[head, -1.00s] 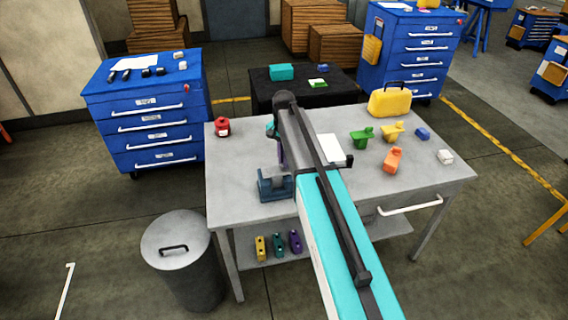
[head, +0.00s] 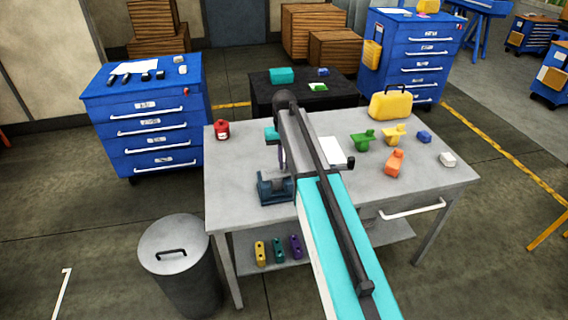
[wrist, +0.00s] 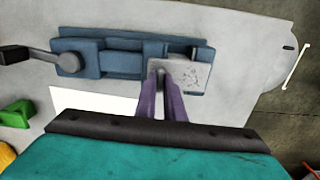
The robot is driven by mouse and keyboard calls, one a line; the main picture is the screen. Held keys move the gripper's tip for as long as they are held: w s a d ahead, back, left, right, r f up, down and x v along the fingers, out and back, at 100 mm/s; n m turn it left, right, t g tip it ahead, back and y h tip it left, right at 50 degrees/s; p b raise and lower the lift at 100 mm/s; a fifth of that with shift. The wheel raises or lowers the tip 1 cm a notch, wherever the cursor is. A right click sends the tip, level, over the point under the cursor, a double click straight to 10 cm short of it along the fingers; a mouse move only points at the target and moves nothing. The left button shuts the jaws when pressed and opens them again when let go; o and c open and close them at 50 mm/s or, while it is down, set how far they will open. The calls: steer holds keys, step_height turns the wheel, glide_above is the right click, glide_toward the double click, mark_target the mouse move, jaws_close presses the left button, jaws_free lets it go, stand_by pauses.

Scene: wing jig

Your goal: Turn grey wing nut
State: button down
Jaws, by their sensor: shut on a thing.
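A dark blue vise-like jig (head: 275,189) stands at the front left of the grey workbench (head: 230,170). In the wrist view the jig (wrist: 120,58) lies across the top, with a light grey block (wrist: 192,76) at its right end. My gripper (wrist: 167,72) has its two purple fingers close together at the left edge of that block. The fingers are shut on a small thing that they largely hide. I cannot make out the grey wing nut clearly. In the head view my arm covers much of my gripper (head: 282,160).
A grey crank with a dark handle (wrist: 18,54) sticks out left of the jig in the wrist view. White paper (head: 335,151), green (head: 360,141) and orange (head: 395,163) parts and a yellow case (head: 391,102) lie right of my arm. A red can (head: 222,130) stands left.

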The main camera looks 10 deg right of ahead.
steer(key=shift+n, duration=0.4)
steer(key=c, duration=1.8)
jaws_free()
steer(key=shift+c, duration=0.2)
steer(key=shift+r, duration=0.2)
step_height(320, 180, up, 14)
steer(key=p, duration=0.7)
steer(key=shift+f, duration=0.25)
